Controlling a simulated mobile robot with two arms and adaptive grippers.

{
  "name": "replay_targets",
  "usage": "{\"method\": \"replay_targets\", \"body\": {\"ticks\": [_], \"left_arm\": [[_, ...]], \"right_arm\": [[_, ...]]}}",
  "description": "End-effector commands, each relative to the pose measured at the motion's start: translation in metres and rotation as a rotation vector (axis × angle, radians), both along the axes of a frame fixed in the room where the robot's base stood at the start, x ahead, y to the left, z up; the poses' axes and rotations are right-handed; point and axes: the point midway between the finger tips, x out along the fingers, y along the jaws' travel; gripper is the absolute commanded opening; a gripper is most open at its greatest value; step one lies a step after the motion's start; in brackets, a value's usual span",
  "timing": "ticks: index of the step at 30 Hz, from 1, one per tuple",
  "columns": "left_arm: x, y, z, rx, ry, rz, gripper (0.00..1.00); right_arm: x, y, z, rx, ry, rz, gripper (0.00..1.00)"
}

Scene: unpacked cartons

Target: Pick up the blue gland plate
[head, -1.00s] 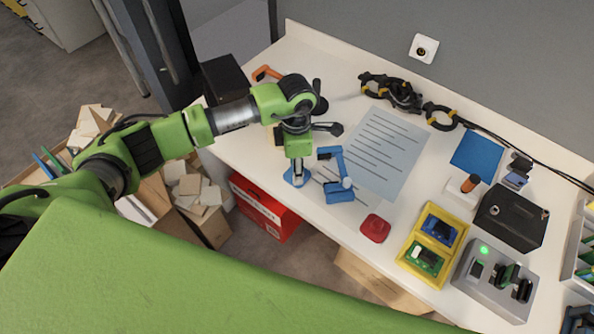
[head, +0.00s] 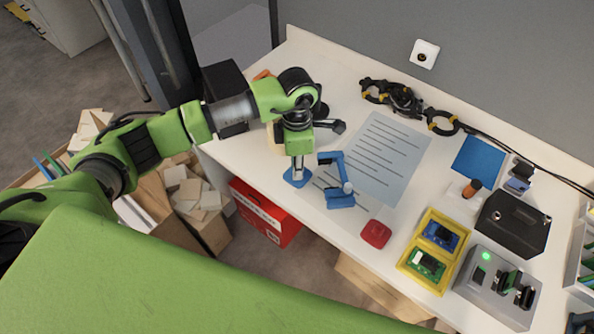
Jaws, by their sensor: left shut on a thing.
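The blue gland plate (head: 291,178) is a small flat blue piece near the front left edge of the white desk in the head view. My left gripper (head: 297,174) points down at it and is shut on it. The fingers cover part of the plate. I cannot tell whether the plate is clear of the desk top. My right gripper is not in view.
A blue clamp-like bracket (head: 337,200) stands close to the right of the plate, beside a printed sheet (head: 385,150). A red piece (head: 376,234), a yellow tray (head: 408,262) and a grey device (head: 470,290) lie further right. A black box (head: 224,80) stands behind my left arm.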

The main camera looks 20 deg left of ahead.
Motion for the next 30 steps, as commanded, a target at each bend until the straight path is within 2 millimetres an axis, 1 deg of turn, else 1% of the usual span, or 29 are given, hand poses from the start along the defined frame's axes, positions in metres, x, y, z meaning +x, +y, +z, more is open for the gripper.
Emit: {"method": "replay_targets", "body": {"ticks": [1,5,9,15,19,24,30], "left_arm": [[-0.001,-0.001,0.008,-0.001,-0.005,-0.003,0.00],[-0.022,-0.005,0.031,-0.003,-0.006,-0.005,0.00],[-0.050,-0.010,0.064,-0.002,-0.008,-0.007,0.00],[-0.096,-0.018,0.083,0.000,-0.004,-0.006,0.00],[-0.118,-0.022,0.093,-0.001,-0.003,-0.004,0.00],[-0.133,-0.025,0.101,0.000,-0.001,-0.001,0.00],[-0.138,-0.026,0.104,0.000,-0.001,0.000,0.00]], "right_arm": [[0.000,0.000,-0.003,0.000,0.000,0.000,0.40],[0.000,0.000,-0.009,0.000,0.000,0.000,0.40],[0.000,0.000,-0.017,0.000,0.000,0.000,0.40],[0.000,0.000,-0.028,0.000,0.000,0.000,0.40],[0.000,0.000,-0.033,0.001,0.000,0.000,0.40],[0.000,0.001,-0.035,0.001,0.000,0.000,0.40],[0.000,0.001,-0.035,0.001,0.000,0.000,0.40]]}}
